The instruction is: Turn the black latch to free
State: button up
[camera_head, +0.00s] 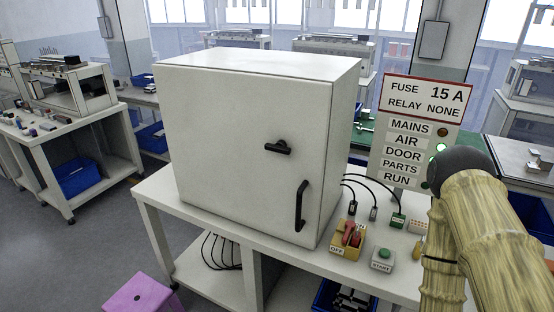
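The black latch (278,148) sits on the front door of a white cabinet (215,135), right of the door's middle. Its bar looks nearly level, tilting slightly down to the right. A black upright handle (300,206) is on the same door below the latch, near its right edge. The door looks shut. My arm, with a wood-like surface and a dark rounded joint, shows at the lower right, apart from the cabinet. My gripper is not in view.
The cabinet stands on a white table (165,212). To its right are a yellow switch box (345,248) marked OFF, a START button box (383,262), black cables, and a sign panel (405,155). A purple stool (140,295) stands at the lower left. The space before the door looks clear.

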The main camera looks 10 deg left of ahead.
aim_at(280, 147)
jog(key=z, duration=2.65)
jog(key=k, duration=0.35)
jog(key=u, duration=2.7)
